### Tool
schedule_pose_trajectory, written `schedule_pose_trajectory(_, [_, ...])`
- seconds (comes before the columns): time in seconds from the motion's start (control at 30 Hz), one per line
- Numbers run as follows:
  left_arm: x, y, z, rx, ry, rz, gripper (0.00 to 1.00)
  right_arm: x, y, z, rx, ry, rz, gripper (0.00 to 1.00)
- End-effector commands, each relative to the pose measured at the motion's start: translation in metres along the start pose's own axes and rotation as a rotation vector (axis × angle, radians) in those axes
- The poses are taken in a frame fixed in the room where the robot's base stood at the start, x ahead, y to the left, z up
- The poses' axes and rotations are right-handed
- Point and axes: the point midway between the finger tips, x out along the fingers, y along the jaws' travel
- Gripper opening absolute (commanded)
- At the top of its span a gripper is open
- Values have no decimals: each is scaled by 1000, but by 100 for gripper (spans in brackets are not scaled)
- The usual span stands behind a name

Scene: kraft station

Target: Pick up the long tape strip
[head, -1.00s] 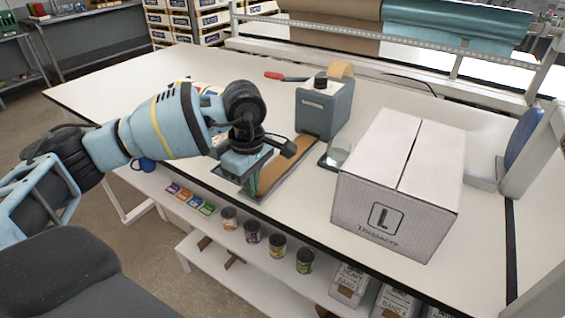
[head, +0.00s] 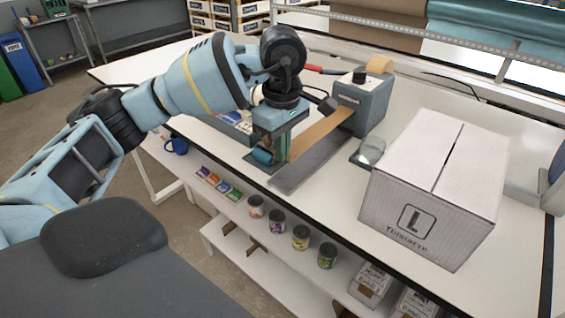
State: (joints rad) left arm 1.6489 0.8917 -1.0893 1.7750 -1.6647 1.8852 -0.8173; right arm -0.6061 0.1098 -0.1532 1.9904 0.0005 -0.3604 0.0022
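The long tape strip (head: 322,131) is a brown band running from the grey tape dispenser (head: 362,104) toward the lower left, along a long grey plate (head: 312,163). My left gripper (head: 275,156) points down at the strip's near-left end. The strip's end meets or passes behind the gripper's fingers, so I cannot tell whether they hold it. The finger gap is not clear from this side. My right gripper is not in view.
A closed white box (head: 432,190) marked L stands to the right. A small glass-like dish (head: 370,152) lies between it and the dispenser. A red-handled tool (head: 325,70) lies behind the dispenser. Several cans (head: 301,237) stand on the shelf below the table's front edge.

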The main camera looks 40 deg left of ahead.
Motion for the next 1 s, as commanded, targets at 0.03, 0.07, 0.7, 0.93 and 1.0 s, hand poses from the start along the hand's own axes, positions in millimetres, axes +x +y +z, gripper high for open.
schedule_pose_trajectory(0.03, [-9,1,0,-1,0,2,0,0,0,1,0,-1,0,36])
schedule_pose_trajectory(0.07, [-15,0,0,-1,-1,3,0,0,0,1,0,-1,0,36])
schedule_pose_trajectory(0.7, [-102,0,0,0,1,3,0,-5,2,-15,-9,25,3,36])
schedule_pose_trajectory(0.93, [-107,0,0,1,0,0,0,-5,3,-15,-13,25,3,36])
schedule_pose_trajectory(1.0, [-106,0,0,1,0,-1,0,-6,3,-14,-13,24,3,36])
